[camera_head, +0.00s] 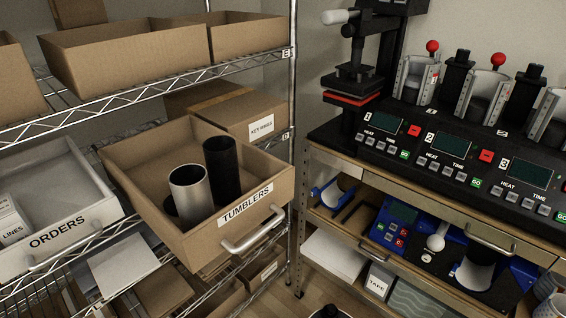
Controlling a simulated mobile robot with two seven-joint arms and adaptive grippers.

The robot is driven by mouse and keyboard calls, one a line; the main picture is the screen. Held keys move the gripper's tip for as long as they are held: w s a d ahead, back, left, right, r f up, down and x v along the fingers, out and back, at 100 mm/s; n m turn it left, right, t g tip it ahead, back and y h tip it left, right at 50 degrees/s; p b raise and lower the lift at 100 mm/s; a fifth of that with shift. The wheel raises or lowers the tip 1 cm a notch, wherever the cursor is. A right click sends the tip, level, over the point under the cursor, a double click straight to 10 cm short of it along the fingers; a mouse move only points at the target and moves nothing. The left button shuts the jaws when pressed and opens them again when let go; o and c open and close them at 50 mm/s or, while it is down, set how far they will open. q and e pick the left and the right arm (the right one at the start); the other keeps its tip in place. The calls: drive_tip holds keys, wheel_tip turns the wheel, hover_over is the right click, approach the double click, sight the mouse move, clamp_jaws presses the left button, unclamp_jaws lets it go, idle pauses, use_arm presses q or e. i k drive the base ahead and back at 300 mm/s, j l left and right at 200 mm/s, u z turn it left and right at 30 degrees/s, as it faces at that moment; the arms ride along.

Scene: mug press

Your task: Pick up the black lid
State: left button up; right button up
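I cannot clearly make out a black lid. A dark shape (169,206) shows in part to the left of the silver tumbler (190,198), inside the TUMBLERS drawer (135,192); I cannot tell whether it is the lid. The silver tumbler stands upright with its open dark mouth up. A black tumbler (222,172) stands upright beside it to the right. The drawer's near wall hides their bases. Neither of my grippers is in view.
The drawer sticks out from a wire rack, its metal handle (255,234) in front. An ORDERS tray (70,195) is at left, a KEY RINGS box (255,122) behind. A workbench with mug presses (440,150) stands at right. Small dark object (329,311) at the bottom edge.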

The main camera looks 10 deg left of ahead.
sight(169, 206)
drive_tip(key=i+j, duration=0.1)
drive_tip(key=j, duration=0.35)
drive_tip(key=i+j, duration=0.1)
drive_tip(key=j, duration=0.35)
drive_tip(key=i+j, duration=0.1)
drive_tip(key=j, duration=0.35)
